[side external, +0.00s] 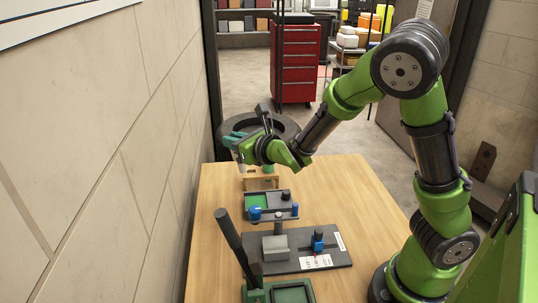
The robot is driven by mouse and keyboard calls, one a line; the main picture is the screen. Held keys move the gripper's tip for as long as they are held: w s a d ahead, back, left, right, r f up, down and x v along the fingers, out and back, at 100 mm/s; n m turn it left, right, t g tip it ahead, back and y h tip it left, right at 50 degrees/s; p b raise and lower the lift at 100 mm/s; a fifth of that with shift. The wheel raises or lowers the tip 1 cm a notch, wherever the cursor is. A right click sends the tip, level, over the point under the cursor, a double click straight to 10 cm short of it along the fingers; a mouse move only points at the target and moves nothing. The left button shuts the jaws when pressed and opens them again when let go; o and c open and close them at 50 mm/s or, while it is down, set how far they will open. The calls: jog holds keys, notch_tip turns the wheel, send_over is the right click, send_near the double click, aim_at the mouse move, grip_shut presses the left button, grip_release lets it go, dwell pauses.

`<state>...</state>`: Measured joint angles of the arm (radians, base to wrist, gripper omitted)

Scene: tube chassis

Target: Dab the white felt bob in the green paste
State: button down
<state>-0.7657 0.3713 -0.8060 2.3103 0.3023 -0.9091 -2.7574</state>
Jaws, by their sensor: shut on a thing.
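My gripper (240,147) is above the far left end of the wooden table, next to the block wall. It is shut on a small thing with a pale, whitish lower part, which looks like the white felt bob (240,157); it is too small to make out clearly. A flat green patch, seemingly the green paste (255,202), lies in a dark tray (287,209) on the table. The gripper is beyond the tray and higher, apart from it. The fingers' exact grip is hard to see.
A small wooden stand (260,184) with a green piece is behind the tray. The table's right side (345,200) is clear.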

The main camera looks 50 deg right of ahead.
aim_at(243, 168)
jog(key=shift+g+h, duration=0.5)
jog(key=shift+g, duration=0.2)
jog(key=shift+s+d+f, duration=0.25)
jog(key=shift+s+f, duration=0.15)
jog(key=shift+f, duration=1.1)
jog(key=shift+s+d+f, duration=0.2)
jog(key=shift+s+f, duration=0.2)
jog(key=shift+f, duration=1.1)
jog(key=shift+s+d+f, duration=0.25)
jog(key=shift+s+f, duration=0.15)
jog(key=shift+f, duration=1.1)
jog(key=shift+f, duration=0.75)
jog(key=shift+r, duration=3.55)
